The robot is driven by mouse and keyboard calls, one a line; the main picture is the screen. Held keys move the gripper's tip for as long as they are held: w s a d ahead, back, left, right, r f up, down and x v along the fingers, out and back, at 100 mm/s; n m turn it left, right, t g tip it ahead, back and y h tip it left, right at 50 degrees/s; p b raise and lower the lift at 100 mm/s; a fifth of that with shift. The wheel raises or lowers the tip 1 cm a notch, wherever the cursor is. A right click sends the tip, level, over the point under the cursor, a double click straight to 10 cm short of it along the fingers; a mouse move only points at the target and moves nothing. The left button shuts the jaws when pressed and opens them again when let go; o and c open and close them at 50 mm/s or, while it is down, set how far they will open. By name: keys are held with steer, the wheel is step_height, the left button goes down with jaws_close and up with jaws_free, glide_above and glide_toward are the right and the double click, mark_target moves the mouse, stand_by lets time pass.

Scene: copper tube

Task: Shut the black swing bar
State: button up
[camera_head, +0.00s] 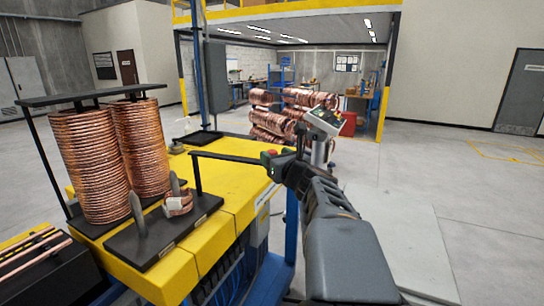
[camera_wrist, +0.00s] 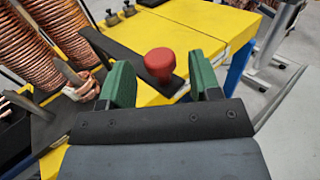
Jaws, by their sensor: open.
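The black swing bar (camera_head: 228,157) reaches out from a thin black post over the yellow bench, toward my gripper. In the wrist view the bar (camera_wrist: 120,58) runs from upper left to the middle, with a red knob (camera_wrist: 160,64) standing up near its end. My gripper (camera_head: 272,157) is at the knob end of the bar. Its green fingertips (camera_wrist: 160,78) are apart, one on each side of the knob, with a visible gap to each. The knob is mostly hidden by the gripper in the head view.
Two tall copper coil stacks (camera_head: 88,160) stand at the left on the yellow bench (camera_head: 238,190). A small copper coil (camera_head: 178,206) sits on a black base with grey upright pins, left of the bar. More coils (camera_head: 272,125) stand behind. Floor at the right is mostly open.

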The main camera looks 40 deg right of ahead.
steer(key=shift+w+d, duration=0.2)
steer(key=shift+w, duration=1.05)
steer(key=shift+c, duration=0.3)
jaws_close()
